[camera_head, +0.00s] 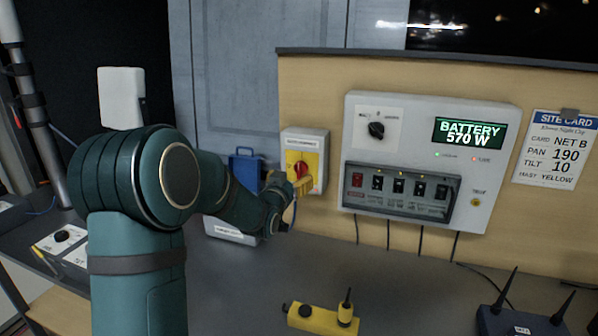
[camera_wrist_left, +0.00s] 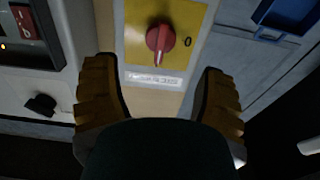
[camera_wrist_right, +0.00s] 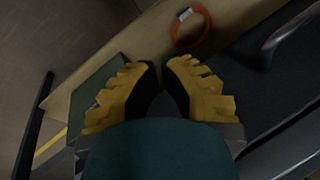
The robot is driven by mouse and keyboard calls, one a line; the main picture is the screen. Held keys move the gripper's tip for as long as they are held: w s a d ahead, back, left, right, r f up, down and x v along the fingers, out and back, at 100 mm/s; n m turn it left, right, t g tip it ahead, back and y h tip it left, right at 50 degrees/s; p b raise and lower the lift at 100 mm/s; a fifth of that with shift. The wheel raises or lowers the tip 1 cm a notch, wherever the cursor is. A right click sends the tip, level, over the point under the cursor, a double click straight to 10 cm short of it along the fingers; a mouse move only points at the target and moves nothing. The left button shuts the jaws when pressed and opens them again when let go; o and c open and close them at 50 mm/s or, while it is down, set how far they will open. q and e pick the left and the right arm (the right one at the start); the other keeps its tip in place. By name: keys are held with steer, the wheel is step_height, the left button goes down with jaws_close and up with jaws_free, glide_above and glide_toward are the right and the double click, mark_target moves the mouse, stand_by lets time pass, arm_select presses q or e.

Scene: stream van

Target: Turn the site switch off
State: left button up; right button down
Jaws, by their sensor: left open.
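The site switch is a red rotary knob (camera_head: 301,169) on a yellow plate, on a pale box (camera_head: 318,145) fixed to the wooden panel. In the left wrist view, which shows it upside down, the knob (camera_wrist_left: 161,39) has a white mark pointing toward the printed label (camera_wrist_left: 154,78). A "0" is printed to the right of the knob there. My left gripper (camera_head: 288,184) is open and empty in front of the switch, its fingers apart on either side of the knob's line. My right gripper (camera_wrist_right: 160,75) shows only in its wrist view, fingertips close together with a narrow gap and nothing held.
A white power unit (camera_head: 430,160) with a dial, several switches and a display reading "BATTERY 570 W" is right of the switch. A yellow device (camera_head: 322,318) and a dark antenna box (camera_head: 520,322) stand on the grey desk.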

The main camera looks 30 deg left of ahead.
mark_target(298, 169)
arm_select(q)
steer(key=x, duration=0.6)
steer(key=shift+w, duration=0.35)
steer(key=shift+s+r, duration=0.1)
jaws_close()
